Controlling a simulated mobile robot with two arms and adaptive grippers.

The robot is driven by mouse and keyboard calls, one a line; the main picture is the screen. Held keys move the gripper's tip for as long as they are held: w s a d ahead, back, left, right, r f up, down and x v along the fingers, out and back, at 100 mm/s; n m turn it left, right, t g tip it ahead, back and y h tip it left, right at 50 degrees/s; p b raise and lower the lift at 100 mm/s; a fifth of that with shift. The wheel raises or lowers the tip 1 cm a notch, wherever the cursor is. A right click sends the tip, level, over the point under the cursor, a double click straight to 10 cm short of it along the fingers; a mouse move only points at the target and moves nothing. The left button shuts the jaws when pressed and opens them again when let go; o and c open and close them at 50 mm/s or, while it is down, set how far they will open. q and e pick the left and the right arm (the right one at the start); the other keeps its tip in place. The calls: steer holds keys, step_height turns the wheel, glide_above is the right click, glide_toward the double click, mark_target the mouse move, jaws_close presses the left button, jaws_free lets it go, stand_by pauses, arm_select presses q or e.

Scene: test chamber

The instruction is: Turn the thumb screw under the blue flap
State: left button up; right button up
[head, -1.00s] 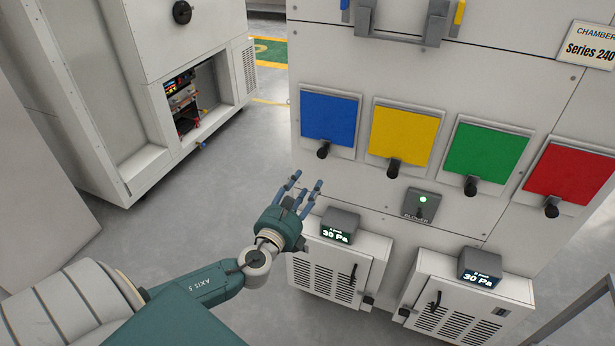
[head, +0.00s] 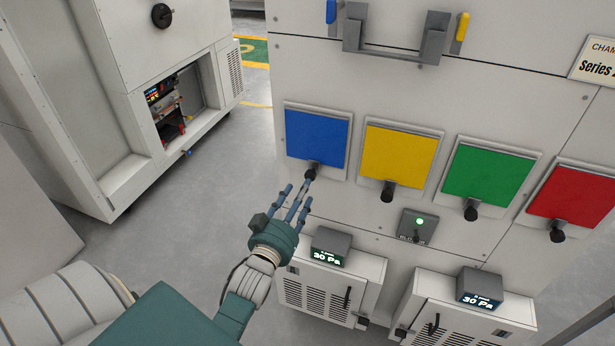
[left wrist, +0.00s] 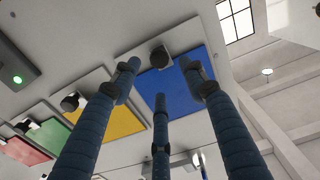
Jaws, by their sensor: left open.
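The blue flap (head: 317,138) is closed on the white cabinet front, leftmost in a row of coloured flaps. Its black thumb screw (head: 312,170) sticks out at the flap's lower edge. My left gripper (head: 299,192) is open and empty, its three blue fingers pointing up at this screw from just below. One fingertip overlaps the screw in the head view; I cannot tell if they touch. In the left wrist view the screw (left wrist: 159,57) shows beyond the spread fingertips (left wrist: 161,78), between the two outer ones, with the blue flap (left wrist: 178,90) behind. My right gripper is not in view.
Yellow (head: 400,155), green (head: 488,174) and red (head: 572,190) flaps with similar knobs sit to the right. A blower switch box (head: 418,226) with a green light is below them. Two 30 Pa display boxes (head: 331,247) stand on low vented cabinets. Open floor lies left.

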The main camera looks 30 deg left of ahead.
mark_target(311, 174)
arm_select(q)
steer(key=p+x, duration=0.1)
steer(key=x, duration=0.5)
steer(key=shift+w+f, duration=0.1)
steer(key=shift+c, duration=0.8)
jaws_close()
steer(key=shift+m, duration=1.5)
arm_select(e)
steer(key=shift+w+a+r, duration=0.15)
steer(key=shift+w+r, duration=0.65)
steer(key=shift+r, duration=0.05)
arm_select(q)
steer(key=shift+o, duration=0.2)
jaws_free()
steer(key=shift+o, duration=0.6)
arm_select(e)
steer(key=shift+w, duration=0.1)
